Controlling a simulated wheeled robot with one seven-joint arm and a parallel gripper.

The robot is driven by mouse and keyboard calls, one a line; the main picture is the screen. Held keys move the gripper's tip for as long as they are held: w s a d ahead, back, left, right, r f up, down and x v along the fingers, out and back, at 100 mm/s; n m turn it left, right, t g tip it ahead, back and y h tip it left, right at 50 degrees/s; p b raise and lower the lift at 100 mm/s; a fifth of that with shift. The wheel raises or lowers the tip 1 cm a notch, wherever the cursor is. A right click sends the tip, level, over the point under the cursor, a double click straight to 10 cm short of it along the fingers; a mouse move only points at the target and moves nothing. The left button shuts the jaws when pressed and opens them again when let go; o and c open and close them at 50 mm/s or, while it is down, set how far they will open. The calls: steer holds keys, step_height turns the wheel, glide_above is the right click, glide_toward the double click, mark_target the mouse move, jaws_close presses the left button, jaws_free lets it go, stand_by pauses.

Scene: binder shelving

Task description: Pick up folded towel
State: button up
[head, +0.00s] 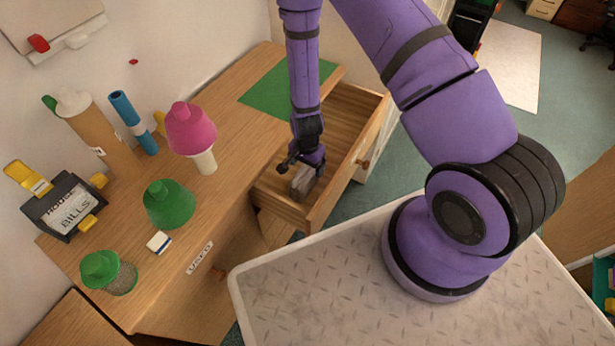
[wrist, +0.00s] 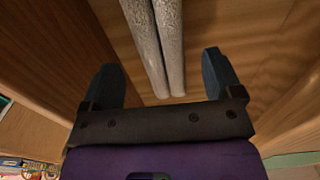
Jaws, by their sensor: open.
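The folded towel (head: 302,182) is a small grey bundle in the near end of the open wooden drawer. In the wrist view the towel (wrist: 158,40) shows as two speckled grey folds side by side, standing between my fingers' lines. My gripper (head: 300,163) is above the towel in the drawer, pointing down. In the wrist view my gripper (wrist: 165,85) has its two dark fingers spread, one to each side of the towel, with a gap on both sides. I cannot tell how far the fingertips reach down beside it.
The drawer (head: 350,152) is pulled out from the wooden desk (head: 225,215), and its walls stand close around my gripper. A green mat (head: 275,92), a pink-shaded lamp (head: 191,130), a green cone-shaped object (head: 168,204) and a white eraser-like block (head: 159,242) are on the desk.

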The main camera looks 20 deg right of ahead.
mark_target(307, 171)
steer(key=shift+w+d+f, duration=0.1)
steer(key=shift+w+f, duration=0.05)
steer(key=shift+f, duration=2.7)
steer(key=c, duration=1.1)
